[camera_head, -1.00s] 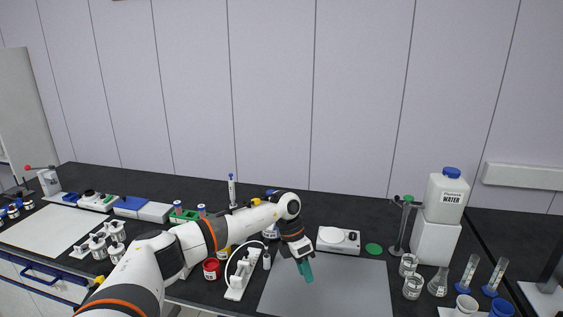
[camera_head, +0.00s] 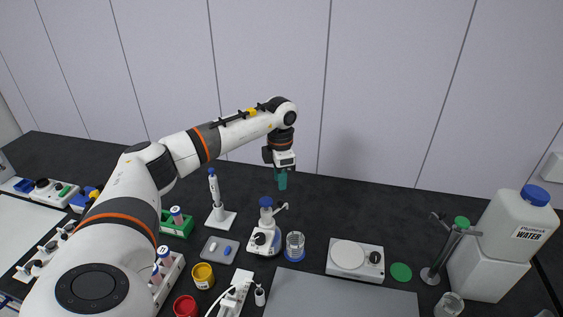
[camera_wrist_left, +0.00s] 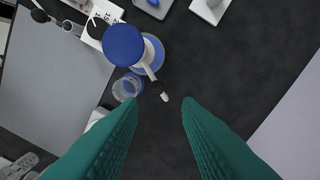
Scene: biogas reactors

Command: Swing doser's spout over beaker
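The doser (camera_head: 264,238) is a bottle with a blue top and a thin side spout (camera_head: 280,208), standing upright on the bench. In the left wrist view its blue cap (camera_wrist_left: 123,44) is seen from above, and the spout (camera_wrist_left: 151,74) ends in a white tip, beside the beaker and not over it. The glass beaker (camera_head: 295,241) stands on a blue round base just right of the doser; it also shows in the left wrist view (camera_wrist_left: 127,88). My left gripper (camera_head: 282,182) points down above and behind the doser; its green fingers (camera_wrist_left: 158,125) are apart and empty.
A pipette on a stand (camera_head: 215,200) and a grey tray (camera_head: 220,249) stand left of the doser. A white balance (camera_head: 355,260) stands right of the beaker, with a water container (camera_head: 510,245) farther right. The bench behind is clear.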

